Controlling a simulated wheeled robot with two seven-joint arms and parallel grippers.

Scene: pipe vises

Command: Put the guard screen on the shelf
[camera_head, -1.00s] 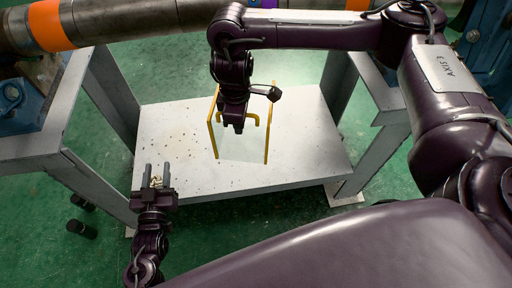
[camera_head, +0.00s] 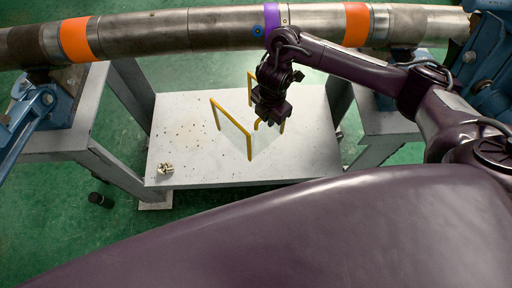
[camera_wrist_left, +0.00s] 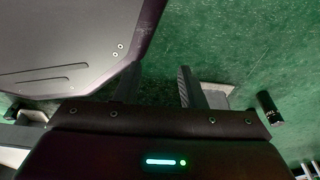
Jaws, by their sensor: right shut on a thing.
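The guard screen (camera_head: 249,147), a clear panel with yellow edge bars, stands upright over the right half of the pale shelf (camera_head: 195,125). My right gripper (camera_head: 270,120) is shut on it from above and hides part of it. Whether its lower edge touches the shelf is hard to tell. My left gripper (camera_wrist_left: 157,85) shows only in the left wrist view, with its two fingers apart and nothing between them, above the green floor.
A steel pipe (camera_head: 190,30) with orange and purple bands runs across the back above the shelf. Grey stands with blue vises (camera_head: 35,105) flank the shelf. A small pale clump (camera_head: 165,169) lies at its front left corner. A black cylinder (camera_head: 101,200) is on the floor.

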